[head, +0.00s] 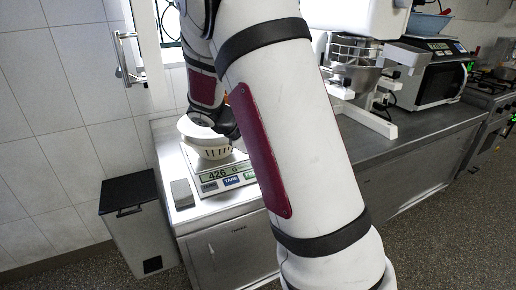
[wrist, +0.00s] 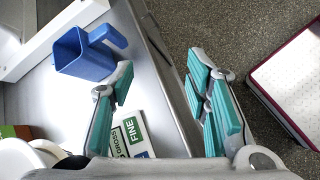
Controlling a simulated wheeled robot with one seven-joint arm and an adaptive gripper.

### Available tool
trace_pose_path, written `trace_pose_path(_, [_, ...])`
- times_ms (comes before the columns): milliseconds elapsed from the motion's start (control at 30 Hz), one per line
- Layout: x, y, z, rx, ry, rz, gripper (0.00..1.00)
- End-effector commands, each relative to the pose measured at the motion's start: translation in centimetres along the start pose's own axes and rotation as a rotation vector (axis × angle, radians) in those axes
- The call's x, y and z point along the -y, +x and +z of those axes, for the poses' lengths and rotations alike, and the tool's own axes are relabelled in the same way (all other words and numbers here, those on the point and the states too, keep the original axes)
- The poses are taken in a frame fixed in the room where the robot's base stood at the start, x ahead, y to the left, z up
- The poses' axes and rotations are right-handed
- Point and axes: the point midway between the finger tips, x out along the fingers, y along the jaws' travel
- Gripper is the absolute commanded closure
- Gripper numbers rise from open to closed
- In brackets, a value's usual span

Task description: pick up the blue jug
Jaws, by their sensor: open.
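The blue jug (wrist: 84,54) is in the upper left of the wrist view, on the grey metal counter with its handle pointing up and right. I cannot make it out in the head view, where my arm covers part of the counter. My gripper (wrist: 161,76) is open in the wrist view, its teal-padded fingers spread wide with nothing between them.
A mixer (head: 352,72) and a microwave (head: 430,73) stand further right.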

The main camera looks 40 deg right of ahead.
Motion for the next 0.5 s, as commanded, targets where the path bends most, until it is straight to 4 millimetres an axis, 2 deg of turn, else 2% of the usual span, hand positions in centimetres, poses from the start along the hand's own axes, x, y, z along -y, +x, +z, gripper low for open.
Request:
trace_pose_path(33, [-1.0, 2.1, -1.5, 0.060, -0.068, 0.017, 0.57])
trace_pose_path(200, [-4.0, 7.1, -4.4, 0.227, -0.280, 0.081, 0.57])
trace_pose_path(333, [-5.5, 9.7, -6.1, 0.318, -0.401, 0.117, 0.57])
trace_pose_path(500, [-6.5, 11.3, -7.2, 0.379, -0.483, 0.141, 0.57])
